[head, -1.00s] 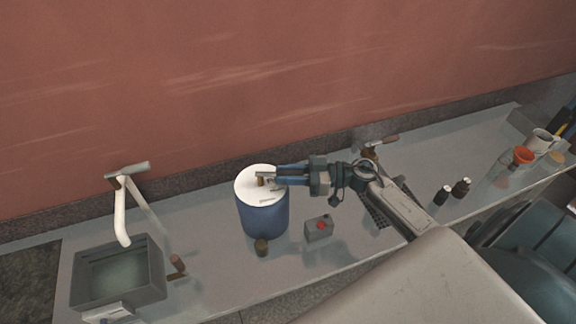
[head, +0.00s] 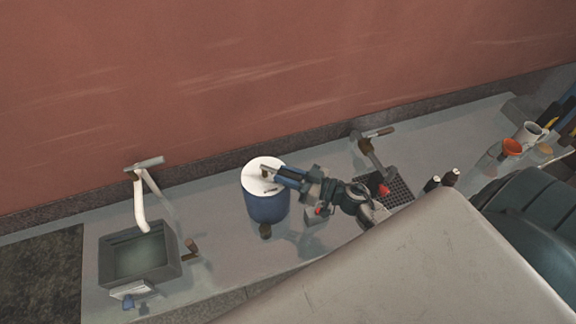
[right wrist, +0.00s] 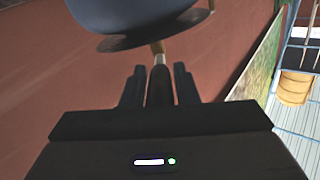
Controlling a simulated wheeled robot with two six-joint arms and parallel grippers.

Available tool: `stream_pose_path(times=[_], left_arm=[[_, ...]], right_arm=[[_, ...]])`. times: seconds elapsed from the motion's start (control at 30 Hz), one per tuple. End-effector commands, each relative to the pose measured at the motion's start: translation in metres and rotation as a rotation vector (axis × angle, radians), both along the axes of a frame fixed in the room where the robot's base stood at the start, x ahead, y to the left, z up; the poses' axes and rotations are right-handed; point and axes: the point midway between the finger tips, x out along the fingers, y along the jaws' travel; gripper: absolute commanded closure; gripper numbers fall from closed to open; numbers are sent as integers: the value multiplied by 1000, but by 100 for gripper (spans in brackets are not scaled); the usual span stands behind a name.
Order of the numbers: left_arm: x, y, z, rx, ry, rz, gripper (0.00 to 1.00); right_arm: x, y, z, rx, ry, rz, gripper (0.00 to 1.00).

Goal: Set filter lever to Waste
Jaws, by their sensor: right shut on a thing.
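The filter is a blue drum (head: 266,208) with a white top (head: 257,166), standing on the grey counter. A small lever (head: 266,174) sits on the top, and dark marking shows near the front rim, too small to read. My right gripper (head: 276,174) reaches in from the lower right and is shut on the lever's end. In the right wrist view, the brown lever handle (right wrist: 158,85) lies between the two fingers, with a pale metal neck beyond it. The blue body (right wrist: 140,12) shows above. My left gripper is not in view.
A sink (head: 140,258) with a white tap (head: 139,205) is at left, a brown-handled valve (head: 191,248) beside it. A grey box (head: 316,217) is partly hidden under my right arm. A drain grate (head: 400,187), bottles and an orange-topped vessel (head: 511,148) are at right.

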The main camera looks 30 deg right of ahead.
Motion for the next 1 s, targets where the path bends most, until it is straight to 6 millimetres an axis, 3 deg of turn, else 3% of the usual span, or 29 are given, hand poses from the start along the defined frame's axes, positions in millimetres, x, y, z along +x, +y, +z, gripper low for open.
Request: stream_pose_path(times=[0.13, 0.6, 0.63, 0.73, 1.0], left_arm=[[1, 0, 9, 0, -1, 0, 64], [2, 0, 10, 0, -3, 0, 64], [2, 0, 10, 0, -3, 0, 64], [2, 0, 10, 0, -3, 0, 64], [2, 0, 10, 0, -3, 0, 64]], right_arm=[[-1, 2, 2, 1, 0, -30, 100], [-1, 2, 0, 0, -2, -43, 100], [-1, 2, 0, 0, -2, -43, 71], [-1, 2, 0, 0, -2, -43, 52], [-2, 2, 0, 0, -1, -43, 51]])
